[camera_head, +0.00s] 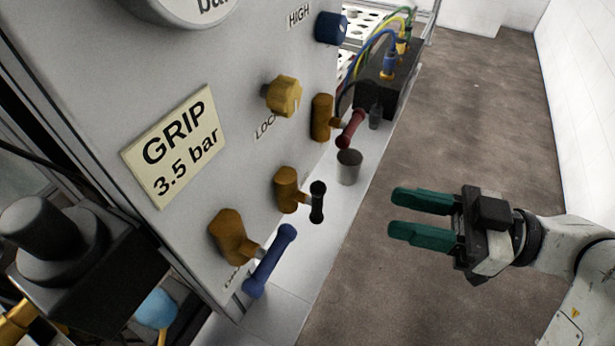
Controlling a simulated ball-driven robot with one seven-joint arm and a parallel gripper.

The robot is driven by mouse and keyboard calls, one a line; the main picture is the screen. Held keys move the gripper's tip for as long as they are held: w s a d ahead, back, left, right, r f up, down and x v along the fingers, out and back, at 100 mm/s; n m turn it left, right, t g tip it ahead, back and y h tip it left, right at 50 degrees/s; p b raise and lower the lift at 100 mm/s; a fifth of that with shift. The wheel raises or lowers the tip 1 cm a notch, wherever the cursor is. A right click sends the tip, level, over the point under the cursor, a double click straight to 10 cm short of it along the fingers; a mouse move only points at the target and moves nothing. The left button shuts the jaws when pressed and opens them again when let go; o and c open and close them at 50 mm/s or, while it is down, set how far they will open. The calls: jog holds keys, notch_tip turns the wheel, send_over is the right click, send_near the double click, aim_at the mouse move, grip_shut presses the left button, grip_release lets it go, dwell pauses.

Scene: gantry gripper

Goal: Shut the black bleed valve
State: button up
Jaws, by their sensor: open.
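The black bleed valve has a brass body (287,188) on the grey panel and a short black handle (317,202) that stands out from the panel and runs nearly up and down in the picture. It sits between a blue-handled valve and a red-handled valve. My gripper (400,210) has two green fingers, is open and empty, and points left toward the panel. It is to the right of the black handle, apart from it, over the floor in the picture. Nothing hides the black handle.
The blue handle (269,261) is close at lower left, the red handle (350,129) at upper right. A brass knob (284,95) is above. A grey cup (349,167) stands on the white ledge (325,232). Cables run to a black block (385,85). Floor right is clear.

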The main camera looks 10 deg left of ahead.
aim_at(315, 203)
jog(key=w+a+p, duration=0.1)
jog(key=a+p, duration=0.1)
jog(key=a, duration=0.8)
jog(key=shift+w+a, duration=0.3)
grip_shut()
